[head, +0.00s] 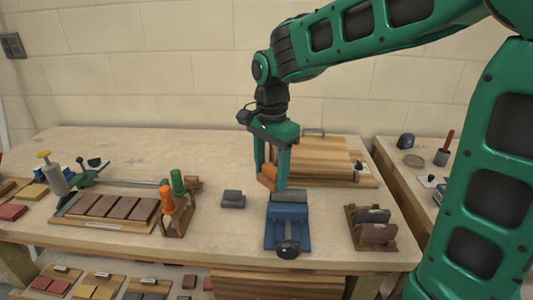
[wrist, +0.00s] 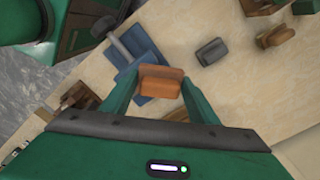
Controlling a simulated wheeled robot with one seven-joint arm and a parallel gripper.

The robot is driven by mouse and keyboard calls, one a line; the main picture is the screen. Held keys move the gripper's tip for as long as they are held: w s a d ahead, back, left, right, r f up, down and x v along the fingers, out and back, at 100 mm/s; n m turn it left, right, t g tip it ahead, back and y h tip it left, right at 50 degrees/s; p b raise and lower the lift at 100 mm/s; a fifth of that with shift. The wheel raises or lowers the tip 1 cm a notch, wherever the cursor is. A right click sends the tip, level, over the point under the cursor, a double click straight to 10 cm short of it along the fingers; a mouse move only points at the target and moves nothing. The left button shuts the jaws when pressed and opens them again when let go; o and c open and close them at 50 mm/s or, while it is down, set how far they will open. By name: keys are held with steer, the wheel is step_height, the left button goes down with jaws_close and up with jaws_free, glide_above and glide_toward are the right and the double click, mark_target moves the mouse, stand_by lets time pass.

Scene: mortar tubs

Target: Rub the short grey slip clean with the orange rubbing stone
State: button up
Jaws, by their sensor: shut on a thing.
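My gripper (head: 271,178) is shut on the orange rubbing stone (head: 267,177). The stone also shows between the fingers in the wrist view (wrist: 161,82). The gripper points down and holds the stone just above and behind the blue vise (head: 287,225). A grey slip (head: 289,196) sits upright at the top of the vise, below and slightly right of the stone. Whether stone and slip touch I cannot tell. In the wrist view the stone hides part of the blue vise (wrist: 139,52). Any marks on the slip are too small to make out.
A small grey block (head: 233,199) lies left of the vise. A wooden rack (head: 366,241) with a grey and a brown piece stands right. Stacked boards (head: 318,160) lie behind. A holder with orange- and green-handled tools (head: 177,222) stands left.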

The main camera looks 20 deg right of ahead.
steer(key=shift+w+d+r, duration=0.1)
steer(key=shift+r, duration=2.55)
